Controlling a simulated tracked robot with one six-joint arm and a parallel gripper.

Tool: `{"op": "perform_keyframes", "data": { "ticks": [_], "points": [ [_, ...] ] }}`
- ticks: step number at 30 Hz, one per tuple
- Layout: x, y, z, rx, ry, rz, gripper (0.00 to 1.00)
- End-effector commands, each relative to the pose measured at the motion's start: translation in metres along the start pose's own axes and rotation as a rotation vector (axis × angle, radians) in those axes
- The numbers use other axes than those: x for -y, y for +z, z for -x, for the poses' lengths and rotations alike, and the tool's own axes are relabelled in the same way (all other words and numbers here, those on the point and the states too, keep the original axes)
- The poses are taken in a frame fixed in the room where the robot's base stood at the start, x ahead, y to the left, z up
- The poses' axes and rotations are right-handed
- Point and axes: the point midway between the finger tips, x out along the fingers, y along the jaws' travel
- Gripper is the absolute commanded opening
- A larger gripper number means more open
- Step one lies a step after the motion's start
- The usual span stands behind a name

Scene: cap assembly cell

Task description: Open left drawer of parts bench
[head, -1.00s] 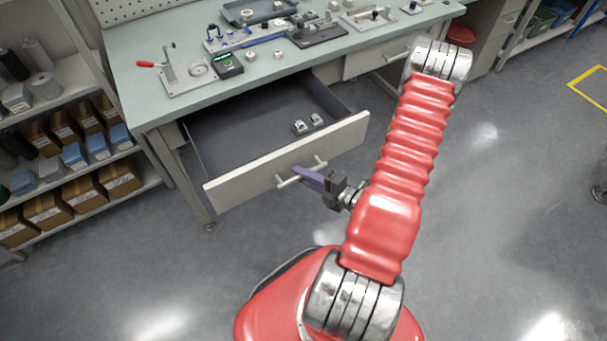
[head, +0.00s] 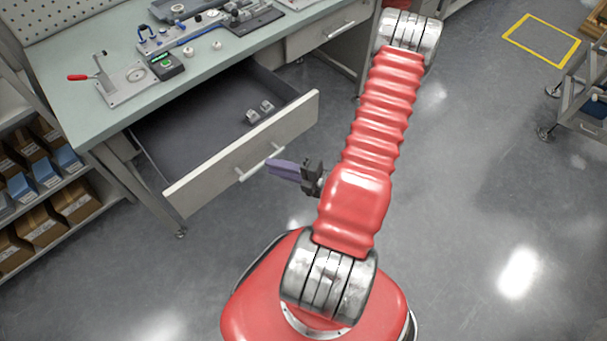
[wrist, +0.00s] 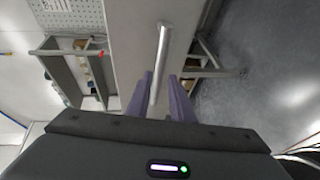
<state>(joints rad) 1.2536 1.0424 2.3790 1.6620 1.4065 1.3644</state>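The left drawer of the parts bench is pulled well out; its pale front (head: 210,172) stands away from the bench and its dark inside (head: 215,125) shows. Two small metal parts (head: 259,110) lie in it. The bar handle (head: 260,163) is on the front and also shows in the wrist view (wrist: 164,45). My gripper (head: 272,168) is at the handle, with its purple fingertips close to the bar. In the wrist view my gripper (wrist: 160,98) has its fingers apart, one each side of the bar, with a gap visible. I cannot tell whether either finger touches it.
The bench top (head: 110,115) carries a red-handled clamp (head: 110,80) and several fixtures. A closed right drawer (head: 325,32) is beyond. A shelf with boxes (head: 40,215) stands at the left. The floor (head: 480,180) to the right is clear up to a grey cart (head: 585,100).

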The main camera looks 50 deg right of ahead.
Motion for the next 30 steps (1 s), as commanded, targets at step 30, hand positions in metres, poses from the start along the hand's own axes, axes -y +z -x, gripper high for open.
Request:
{"op": "perform_keyframes", "data": {
  "ticks": [30],
  "points": [
    [0.001,0.001,0.089,0.003,-0.001,0.0,0.2]
  ]
}}
